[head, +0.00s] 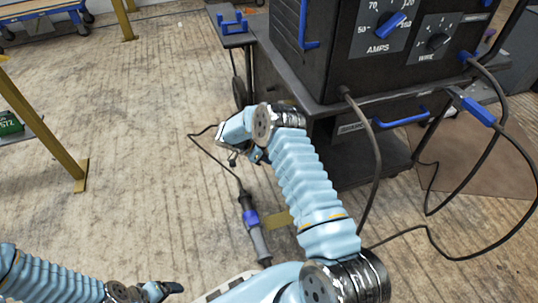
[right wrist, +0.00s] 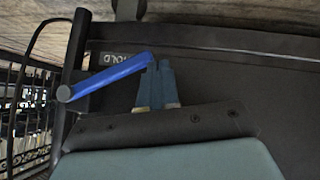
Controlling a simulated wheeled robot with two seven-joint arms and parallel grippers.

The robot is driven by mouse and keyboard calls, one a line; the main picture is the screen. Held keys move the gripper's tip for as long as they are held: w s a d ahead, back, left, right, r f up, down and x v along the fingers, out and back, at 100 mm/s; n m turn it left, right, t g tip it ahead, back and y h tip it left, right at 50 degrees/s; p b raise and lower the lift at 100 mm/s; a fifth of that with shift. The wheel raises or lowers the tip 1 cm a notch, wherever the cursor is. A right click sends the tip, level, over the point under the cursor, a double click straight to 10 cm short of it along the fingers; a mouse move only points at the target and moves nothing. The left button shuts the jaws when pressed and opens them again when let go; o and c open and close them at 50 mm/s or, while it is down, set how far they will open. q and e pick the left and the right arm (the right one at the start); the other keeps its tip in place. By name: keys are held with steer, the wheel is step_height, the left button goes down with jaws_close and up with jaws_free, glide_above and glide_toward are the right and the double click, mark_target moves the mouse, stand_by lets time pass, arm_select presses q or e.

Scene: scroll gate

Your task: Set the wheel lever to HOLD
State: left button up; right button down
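The wheel lever (right wrist: 108,76) is a blue bar in the right wrist view. It slants up from a round pivot at the left to its free end at my right gripper's fingertips. A small plate (right wrist: 118,60) lettered HOLD, partly covered by the lever, lies behind it. My right gripper (right wrist: 158,66) has its fingertips close together at the lever's end; whether they touch it I cannot tell. In the head view, my right gripper (head: 248,157) is low beside the welder cart (head: 330,100), where the lever is hidden. My left gripper (head: 172,288) is at the bottom left, away from the cart.
A torch with a blue collar (head: 251,216) lies on the floor beside my right arm. Cables (head: 372,165) hang from the cart. A yellow post (head: 45,125) stands at the left. The floor between post and cart is mostly clear.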

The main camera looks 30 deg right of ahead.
arm_select(q)
steer(key=shift+s+a+f+b, duration=0.1)
steer(key=shift+s+f+b, duration=0.15)
steer(key=shift+f+b, duration=0.35)
steer(key=shift+s+a+f+b, duration=0.1)
steer(key=shift+s+f+b, duration=0.25)
steer(key=shift+f, duration=0.3)
arm_select(e)
steer(key=s+a+f+g, duration=0.1)
steer(key=s+f, duration=0.4)
steer(key=f, duration=0.3)
steer(key=shift+s+a+n+g, duration=0.2)
steer(key=shift+s+n+g, duration=0.1)
steer(key=shift+n, duration=0.1)
arm_select(q)
steer(key=shift+w, duration=0.1)
arm_select(e)
steer(key=shift+w, duration=0.1)
arm_select(q)
steer(key=shift+r+p, duration=0.4)
arm_select(e)
steer(key=v, duration=1.3)
steer(key=shift+a+r, duration=0.2)
steer(key=shift+r, duration=0.1)
steer(key=shift+w, duration=0.2)
